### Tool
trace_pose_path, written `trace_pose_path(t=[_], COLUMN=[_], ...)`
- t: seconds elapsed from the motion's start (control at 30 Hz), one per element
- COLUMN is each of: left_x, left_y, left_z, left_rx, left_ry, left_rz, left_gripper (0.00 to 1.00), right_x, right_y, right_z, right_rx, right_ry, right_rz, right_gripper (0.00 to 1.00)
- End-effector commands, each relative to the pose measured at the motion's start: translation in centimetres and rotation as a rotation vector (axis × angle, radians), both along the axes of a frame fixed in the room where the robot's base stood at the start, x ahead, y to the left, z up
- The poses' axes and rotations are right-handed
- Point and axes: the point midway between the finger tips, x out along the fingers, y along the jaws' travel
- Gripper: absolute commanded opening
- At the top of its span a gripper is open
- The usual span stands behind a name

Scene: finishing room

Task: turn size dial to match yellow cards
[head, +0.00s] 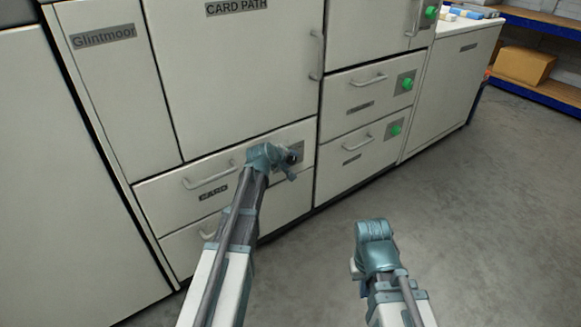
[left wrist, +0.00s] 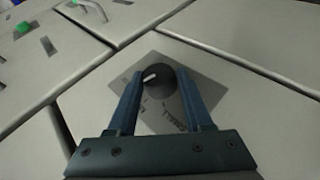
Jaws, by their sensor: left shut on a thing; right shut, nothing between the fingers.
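The size dial (left wrist: 158,85) is a dark round knob with a white pointer mark, on a grey plate (left wrist: 205,92) with partly hidden lettering that seems to include "SMALL". In the left wrist view the pointer aims toward the left finger. My left gripper (left wrist: 160,74) is shut on the dial, one finger on each side. In the head view my left gripper (head: 288,162) is at the plate on the upper drawer (head: 155,195), covering most of the dial. My right gripper (head: 357,270) is shut and empty over the floor, partly hidden by its wrist. No yellow cards show.
Drawers to the right carry green knobs (head: 407,84) and bar handles (head: 368,81). A panel marked "CARD PATH" (head: 240,70) is above the dial's drawer. A shelf with a cardboard box (head: 525,65) stands far right. The grey floor (head: 480,220) at right is clear.

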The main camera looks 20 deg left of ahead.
Motion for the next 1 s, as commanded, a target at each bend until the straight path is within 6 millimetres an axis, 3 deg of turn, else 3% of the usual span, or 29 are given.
trace_pose_path(t=[0.03,0.1,0.4,1.0], left_x=[-0.3,-0.3,-0.2,-0.2], left_y=[0.1,0.1,0.1,0.1], left_z=[-0.9,-0.9,-0.7,-0.3], left_rx=[-0.021,-0.051,-0.140,-0.175], left_ry=[-0.025,-0.063,-0.178,-0.223], left_rz=[0.000,0.000,-0.003,-0.002], left_gripper=[0.00,0.00,0.00,0.00], right_x=[0.0,0.0,0.1,0.1], right_y=[0.0,0.0,0.0,0.0], right_z=[-1.3,-2.1,-4.5,-5.2], right_rx=[0.000,0.000,0.001,0.001], right_ry=[-0.001,-0.001,-0.003,-0.004], right_rz=[0.000,0.000,0.001,0.001], right_gripper=[0.00,0.00,0.00,0.00])
